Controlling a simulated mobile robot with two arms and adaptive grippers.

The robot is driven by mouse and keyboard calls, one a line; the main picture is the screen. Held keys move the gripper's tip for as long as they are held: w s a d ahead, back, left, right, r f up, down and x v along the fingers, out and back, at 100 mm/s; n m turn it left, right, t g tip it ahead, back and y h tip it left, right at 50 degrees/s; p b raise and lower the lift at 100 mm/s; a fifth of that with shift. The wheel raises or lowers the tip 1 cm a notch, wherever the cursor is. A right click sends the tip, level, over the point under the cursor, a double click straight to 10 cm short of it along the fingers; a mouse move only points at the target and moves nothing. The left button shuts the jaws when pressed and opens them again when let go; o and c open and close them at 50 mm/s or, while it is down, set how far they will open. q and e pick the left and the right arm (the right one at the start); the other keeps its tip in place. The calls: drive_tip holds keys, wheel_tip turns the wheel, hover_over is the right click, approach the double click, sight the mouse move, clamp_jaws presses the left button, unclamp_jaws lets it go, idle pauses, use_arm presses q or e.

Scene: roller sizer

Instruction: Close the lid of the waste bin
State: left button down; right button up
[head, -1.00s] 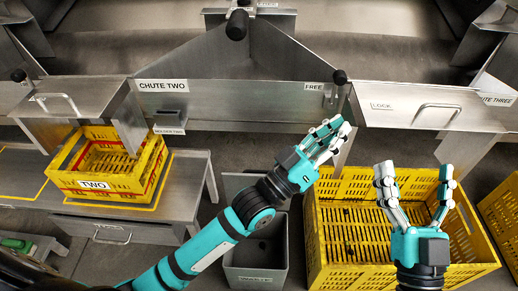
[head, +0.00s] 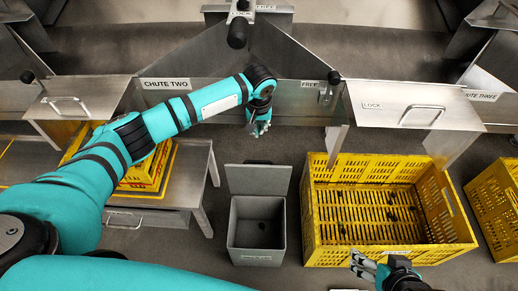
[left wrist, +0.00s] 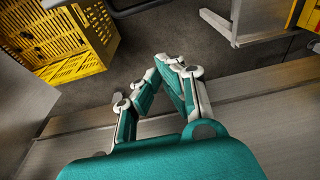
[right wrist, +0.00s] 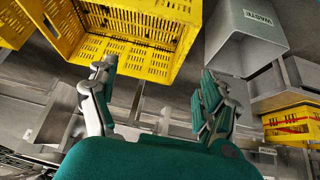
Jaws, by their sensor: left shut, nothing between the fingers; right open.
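The grey waste bin (head: 257,235) stands on the floor between the chute two table and the large yellow crate. Its lid (head: 258,179) is open, raised up at the back edge. In the right wrist view the bin (right wrist: 235,40) shows its "WASTE" label, at the upper right. My left gripper (head: 259,130) is shut and empty, beyond and above the lid, in front of the sheet-metal chute wall; its fingers are together in the left wrist view (left wrist: 172,65). My right gripper (head: 362,262) is open and empty at the near edge of the yellow crate, right of the bin; its spread fingers show in the right wrist view (right wrist: 155,75).
The large yellow crate (head: 310,215) with small dark pieces in it stands right of the bin. Another yellow crate (head: 161,165) is on the metal table at left, partly behind my left arm. Bare floor lies between table and bin.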

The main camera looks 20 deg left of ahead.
use_arm(q)
wheel_tip(320, 180, down, 9)
drive_tip(key=s+b, duration=0.2)
drive_tip(key=b, duration=0.2)
drive_tip(key=shift+d, duration=0.4)
use_arm(e)
drive_tip(key=w+a+r+t+y, duration=0.3)
drive_tip(key=w+a+r+t, duration=0.2)
drive_tip(key=w+r+t, duration=0.6)
drive_tip(key=shift+r+n+t+y, duration=0.3)
drive_tip(key=shift+r, duration=1.7)
use_arm(q)
drive_tip(key=shift+r, duration=0.1)
use_arm(e)
drive_tip(key=shift+a, duration=0.1)
